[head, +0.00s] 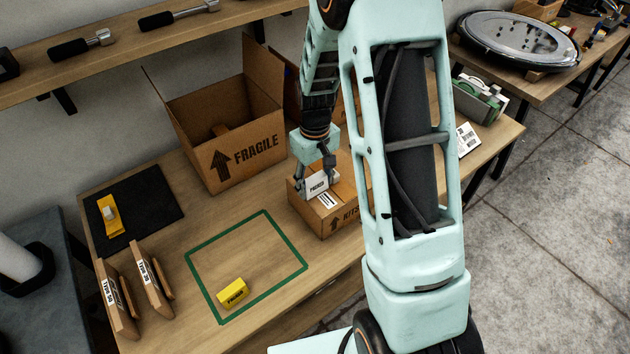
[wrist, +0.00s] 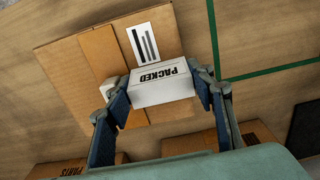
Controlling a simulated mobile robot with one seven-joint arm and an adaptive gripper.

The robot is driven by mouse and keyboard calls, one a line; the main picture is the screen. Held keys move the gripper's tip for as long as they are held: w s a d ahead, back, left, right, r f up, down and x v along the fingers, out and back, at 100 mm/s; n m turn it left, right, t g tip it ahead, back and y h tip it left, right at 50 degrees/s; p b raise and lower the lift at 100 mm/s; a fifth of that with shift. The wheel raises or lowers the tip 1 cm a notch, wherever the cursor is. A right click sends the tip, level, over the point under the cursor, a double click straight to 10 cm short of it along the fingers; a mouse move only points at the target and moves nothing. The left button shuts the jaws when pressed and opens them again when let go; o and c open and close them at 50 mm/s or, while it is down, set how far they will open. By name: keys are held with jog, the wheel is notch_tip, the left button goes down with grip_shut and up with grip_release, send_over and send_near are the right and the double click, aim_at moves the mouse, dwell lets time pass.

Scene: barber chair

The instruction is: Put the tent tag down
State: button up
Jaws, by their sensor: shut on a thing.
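The tent tag (head: 317,185) is a small white folded card marked PACKED. My gripper (head: 315,178) is shut on it, with one finger at each end of the card in the wrist view (wrist: 160,86). The tag is over the top of a closed cardboard box (head: 333,218) marked KITS, near a white barcode label (head: 327,200). The box top fills the upper left of the wrist view (wrist: 75,62). I cannot tell whether the tag touches the box top. My arm hides the box's right part in the head view.
An open FRAGILE box (head: 240,150) stands behind, on the left. A green taped outline (head: 247,216) on the table holds a yellow block (head: 232,292). A black mat (head: 137,222) and two leaning brown packages (head: 150,280) are on the left.

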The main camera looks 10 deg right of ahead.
jog(key=shift+f, duration=0.4)
jog(key=o, duration=1)
jog(key=shift+r, duration=0.1)
